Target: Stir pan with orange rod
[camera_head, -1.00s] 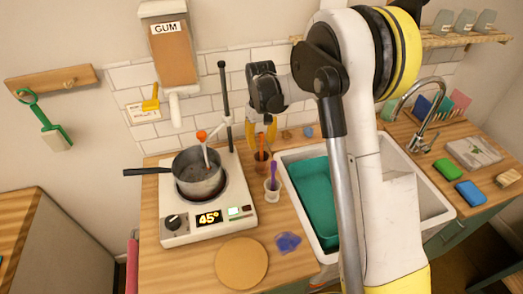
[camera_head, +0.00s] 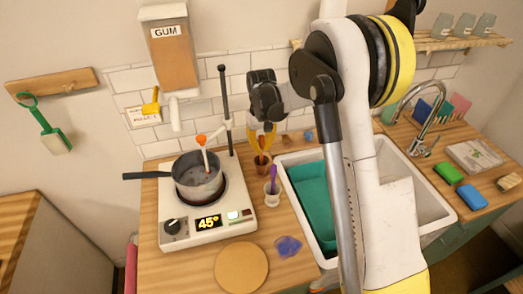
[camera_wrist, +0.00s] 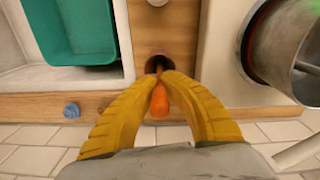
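The grey pan (camera_head: 198,176) stands on the white hotplate (camera_head: 226,222), its dark handle pointing left. A stand holds a pale probe with an orange-red top (camera_head: 201,140) in the pan. The orange rod (camera_wrist: 160,103) stands in a small brown cup (camera_head: 263,166) between hotplate and sink. My gripper (camera_head: 261,149) points down at this cup from above. In the wrist view its yellow fingers (camera_wrist: 160,78) come together on both sides of the orange rod. The rod's lower end is hidden in the cup. The pan also shows at the right of the wrist view (camera_wrist: 278,45).
A white cup (camera_head: 272,193) with a purple rod stands in front of the brown cup. The stand's black post (camera_head: 225,100) rises behind the pan. The sink (camera_head: 434,204) with a green basin (camera_head: 312,200) lies right. A round wooden board (camera_head: 241,267) lies in front.

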